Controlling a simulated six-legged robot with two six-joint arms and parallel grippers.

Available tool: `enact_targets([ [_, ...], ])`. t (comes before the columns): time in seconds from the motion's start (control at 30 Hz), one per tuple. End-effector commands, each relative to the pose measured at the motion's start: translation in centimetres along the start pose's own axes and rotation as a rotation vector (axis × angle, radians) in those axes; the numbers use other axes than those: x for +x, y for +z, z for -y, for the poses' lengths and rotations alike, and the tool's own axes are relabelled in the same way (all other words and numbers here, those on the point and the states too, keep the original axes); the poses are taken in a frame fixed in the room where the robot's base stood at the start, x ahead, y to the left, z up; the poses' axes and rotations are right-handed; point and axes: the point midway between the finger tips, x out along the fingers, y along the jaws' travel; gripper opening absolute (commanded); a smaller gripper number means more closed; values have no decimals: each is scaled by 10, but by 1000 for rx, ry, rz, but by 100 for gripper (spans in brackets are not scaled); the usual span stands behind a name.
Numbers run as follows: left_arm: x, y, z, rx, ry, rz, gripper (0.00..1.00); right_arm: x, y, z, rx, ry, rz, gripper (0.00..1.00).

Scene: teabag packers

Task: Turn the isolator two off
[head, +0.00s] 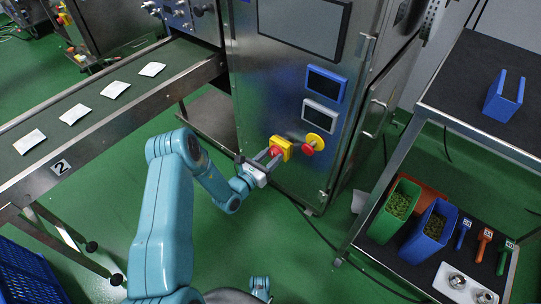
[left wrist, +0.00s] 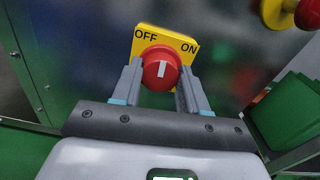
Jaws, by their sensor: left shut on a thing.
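The isolator is a red rotary knob (left wrist: 161,68) on a yellow plate (left wrist: 190,60) marked OFF at left and ON at right. In the head view the yellow plate (head: 284,143) is low on the front of the steel cabinet. My left gripper (head: 267,159) reaches it from the lower left. Its two fingers are shut on the knob, one on each side. The white mark on the knob points roughly upward, between the OFF and ON words.
A red push button (head: 308,149) on a yellow disc (head: 316,141) is close to the right. A conveyor (head: 100,120) with teabag packets and a number 2 label (head: 61,167) is at left. A shelf trolley (head: 478,132) with bins stands at right.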

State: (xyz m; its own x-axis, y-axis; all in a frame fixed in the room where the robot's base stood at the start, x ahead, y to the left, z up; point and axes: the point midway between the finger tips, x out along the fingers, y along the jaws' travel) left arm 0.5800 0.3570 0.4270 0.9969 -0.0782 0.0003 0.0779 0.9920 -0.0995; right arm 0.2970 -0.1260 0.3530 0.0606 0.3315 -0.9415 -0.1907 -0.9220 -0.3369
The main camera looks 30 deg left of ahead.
Motion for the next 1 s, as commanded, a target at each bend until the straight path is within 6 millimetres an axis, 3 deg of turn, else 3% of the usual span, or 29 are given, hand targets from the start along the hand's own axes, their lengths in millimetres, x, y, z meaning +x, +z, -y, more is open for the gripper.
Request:
enact_targets([
  [0.5,-2,-2,0,-464,2,-5,13,-10,3,6,-8,-1,7,43],
  [1.0,-2,-3,-1,-686,3,-5,13,-13,4,7,-10,-1,10,43],
])
